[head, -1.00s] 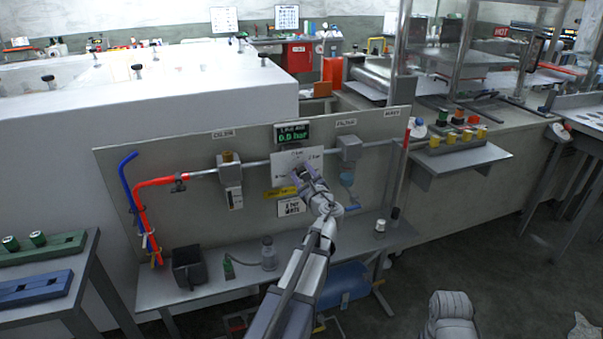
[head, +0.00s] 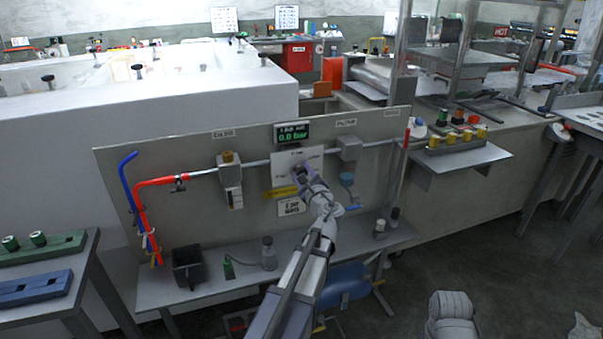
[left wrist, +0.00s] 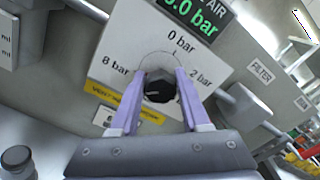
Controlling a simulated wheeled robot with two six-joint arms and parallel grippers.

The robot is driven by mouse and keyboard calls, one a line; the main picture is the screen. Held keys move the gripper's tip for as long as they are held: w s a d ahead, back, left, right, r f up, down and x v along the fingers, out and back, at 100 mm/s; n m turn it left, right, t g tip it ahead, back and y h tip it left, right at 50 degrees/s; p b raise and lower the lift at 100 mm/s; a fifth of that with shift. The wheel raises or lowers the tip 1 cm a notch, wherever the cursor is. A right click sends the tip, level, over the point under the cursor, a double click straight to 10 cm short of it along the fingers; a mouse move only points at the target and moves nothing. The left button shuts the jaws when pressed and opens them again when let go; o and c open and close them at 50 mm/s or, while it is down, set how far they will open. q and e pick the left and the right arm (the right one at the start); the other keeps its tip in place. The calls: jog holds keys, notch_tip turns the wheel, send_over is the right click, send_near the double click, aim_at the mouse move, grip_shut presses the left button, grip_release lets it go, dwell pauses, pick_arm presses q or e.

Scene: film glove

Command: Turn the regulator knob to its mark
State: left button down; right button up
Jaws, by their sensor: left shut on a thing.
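The regulator knob (left wrist: 159,90) is black and round with a pale line on its face. It sits on a white dial plate (left wrist: 118,50) marked 0 bar at the top, 2 bar to the right and 8 bar to the left. My left gripper (left wrist: 160,97) is shut on the knob, one lilac finger on each side. In the head view my left gripper (head: 302,178) reaches the dial plate (head: 284,160) and largely hides the knob. The green display (head: 293,133) above reads 0.0 bar.
The grey panel carries a metal pipe, a filter block (head: 349,149) right of the dial and another block (head: 229,170) left of it. A yellow label (left wrist: 123,104) lies below the dial.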

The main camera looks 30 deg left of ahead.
pick_arm(q)
jog(key=n, duration=0.5)
jog(key=shift+s, duration=0.1)
jog(key=shift+f+n, duration=0.15)
jog(key=shift+n, duration=2.35)
jog(key=shift+c, duration=1.9)
grip_release()
jog(key=v, duration=0.7)
jog(key=shift+s+d, duration=0.25)
jog(key=shift+d, duration=0.05)
